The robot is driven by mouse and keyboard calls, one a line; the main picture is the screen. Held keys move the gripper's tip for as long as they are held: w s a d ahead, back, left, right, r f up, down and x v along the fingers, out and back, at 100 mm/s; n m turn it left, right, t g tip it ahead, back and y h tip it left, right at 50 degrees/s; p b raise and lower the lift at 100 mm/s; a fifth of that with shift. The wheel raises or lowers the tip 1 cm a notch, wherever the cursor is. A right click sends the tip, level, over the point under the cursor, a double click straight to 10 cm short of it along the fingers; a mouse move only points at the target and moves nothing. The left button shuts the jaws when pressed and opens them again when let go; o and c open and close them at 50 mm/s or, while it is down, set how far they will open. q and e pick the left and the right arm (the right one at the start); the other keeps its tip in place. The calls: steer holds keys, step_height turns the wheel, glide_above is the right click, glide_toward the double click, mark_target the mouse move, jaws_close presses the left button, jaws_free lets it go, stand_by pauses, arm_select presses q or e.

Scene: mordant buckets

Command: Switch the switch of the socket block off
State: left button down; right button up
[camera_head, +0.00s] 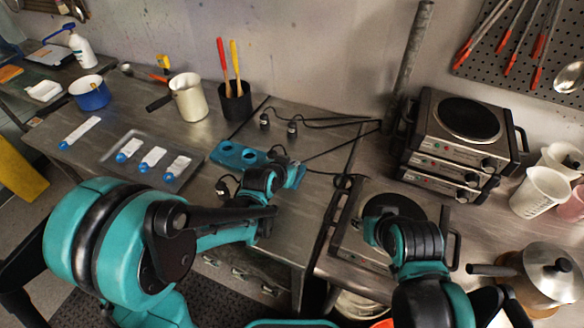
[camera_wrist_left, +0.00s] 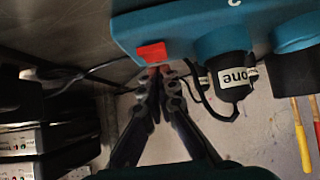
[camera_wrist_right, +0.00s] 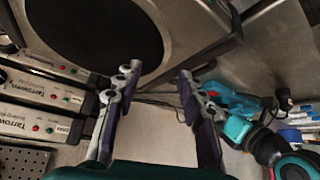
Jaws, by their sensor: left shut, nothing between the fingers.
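The teal socket block (camera_head: 228,152) lies on the metal table, its right end partly hidden by my left arm. In the left wrist view the socket block (camera_wrist_left: 190,32) shows its red switch (camera_wrist_left: 152,52) near one end, with a black plug labelled "one" (camera_wrist_left: 232,78) beside it. My left gripper (camera_wrist_left: 160,72) is shut and empty, its tips right at the edge of the red switch; I cannot tell whether they touch it. The switch's tilt is not clear. My right gripper (camera_wrist_right: 158,72) is open and empty, near a hot plate (camera_wrist_right: 95,35).
Stacked hot plates (camera_head: 450,140) stand at the right, with a single hot plate (camera_head: 350,225) in front. Black cables (camera_head: 330,122) run behind the socket block. A black cup with coloured handles (camera_head: 235,105) and a white pot (camera_head: 188,98) stand behind left.

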arm_select(q)
steer(key=shift+w+r+p, duration=0.1)
steer(key=shift+r+p, duration=0.3)
steer(key=shift+r, duration=0.15)
arm_select(e)
steer(key=shift+r, duration=0.45)
arm_select(q)
step_height(320, 180, up, 3)
steer(key=p, duration=0.2)
steer(key=shift+w+d+r+p, duration=0.1)
steer(key=shift+w+r+p, duration=0.05)
steer(key=shift+p, duration=0.15)
arm_select(e)
steer(key=shift+s+r, duration=0.2)
steer(key=shift+r, duration=1.05)
arm_select(q)
steer(key=w+r+p+v, duration=0.1)
steer(key=p+v, duration=0.2)
steer(key=v, duration=0.6)
steer(key=shift+s+r, duration=0.15)
steer(key=shift+r, duration=0.25)
arm_select(e)
step_height(320, 180, up, 3)
steer(key=shift+s+a+r, duration=0.1)
steer(key=shift+r, duration=0.05)
arm_select(q)
steer(key=shift+d, duration=0.1)
